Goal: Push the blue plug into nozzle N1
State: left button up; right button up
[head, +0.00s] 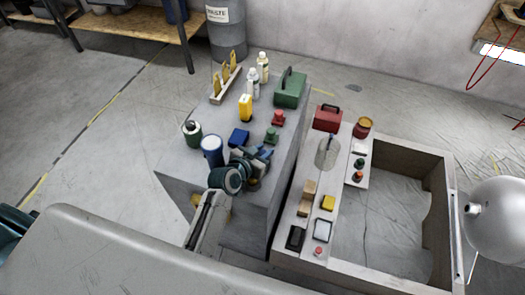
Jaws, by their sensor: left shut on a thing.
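My left gripper (256,168) is low over the grey bench, near its right edge. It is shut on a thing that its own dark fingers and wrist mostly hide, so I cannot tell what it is. A small blue block-like piece (238,138) stands on the bench just behind and left of the gripper; I cannot tell whether it is the blue plug. A green piece (271,134) and a red piece (278,118) with knob-like tops stand behind the gripper. I cannot make out nozzle N1 or any label. My right gripper is not in view.
The grey bench (180,172) also holds a blue-and-white can (212,151), a yellow bottle (245,107), white bottles and a green toolbox (290,89). To the right stands a wooden frame (436,160) with several small parts along its left side. A white dome (497,218) is at the far right.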

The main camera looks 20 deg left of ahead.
aim_at(263, 152)
pick_arm(q)
jog(key=shift+r+p, duration=0.6)
jog(key=shift+r, duration=0.15)
jog(key=shift+r+p, duration=0.8)
jog(key=shift+r, duration=0.05)
jog(key=shift+r+p, duration=0.45)
jog(key=shift+r, duration=0.05)
jog(key=shift+r+p, duration=0.4)
jog(key=shift+r, duration=0.05)
notch_tip(263, 152, up, 4)
jog(key=p, duration=0.3)
jog(key=shift+f, duration=0.3)
